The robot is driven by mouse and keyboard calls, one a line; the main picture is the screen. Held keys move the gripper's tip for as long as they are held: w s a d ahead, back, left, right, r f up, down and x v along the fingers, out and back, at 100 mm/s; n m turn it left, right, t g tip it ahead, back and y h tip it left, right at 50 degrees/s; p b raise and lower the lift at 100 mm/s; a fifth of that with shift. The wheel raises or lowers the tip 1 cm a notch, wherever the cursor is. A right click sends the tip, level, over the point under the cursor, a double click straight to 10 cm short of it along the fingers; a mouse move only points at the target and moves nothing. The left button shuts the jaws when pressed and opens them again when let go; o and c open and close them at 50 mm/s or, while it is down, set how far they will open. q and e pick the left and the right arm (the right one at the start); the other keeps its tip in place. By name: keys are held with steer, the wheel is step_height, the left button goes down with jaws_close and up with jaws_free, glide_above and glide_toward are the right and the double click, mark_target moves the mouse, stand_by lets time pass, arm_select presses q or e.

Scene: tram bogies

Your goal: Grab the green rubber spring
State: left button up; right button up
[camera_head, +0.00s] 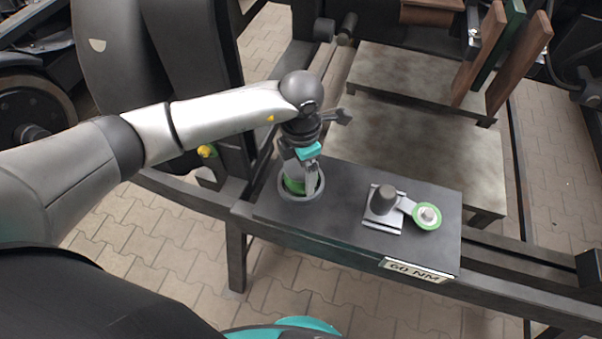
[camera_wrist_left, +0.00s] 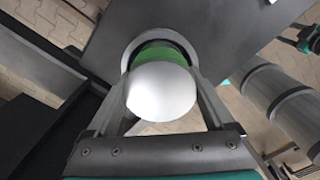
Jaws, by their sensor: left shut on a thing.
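The green rubber spring (camera_head: 292,186) sits in a round grey ring (camera_head: 288,197) on the left end of a dark plate. In the left wrist view, the green spring (camera_wrist_left: 162,52) shows below a pale round cap (camera_wrist_left: 160,92). My left gripper (camera_head: 304,183) points down into the ring from above. Its two fingers (camera_wrist_left: 160,72) lie on either side of the cap and spring, closed on it. The fingertips are partly hidden by the ring and the cap. The spring is upright and still inside the ring. My right gripper is not in view.
The dark plate (camera_head: 345,217) carries a metal bracket with a dark knob (camera_head: 384,199) and a green-rimmed disc (camera_head: 427,215). A "60 NM" label (camera_head: 417,270) is on its front edge. Grey blocks (camera_head: 425,145) and upright brown boards (camera_head: 480,55) stand behind. Paving lies below.

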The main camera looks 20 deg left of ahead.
arm_select(q)
steer(key=shift+r, duration=0.1)
jaws_close()
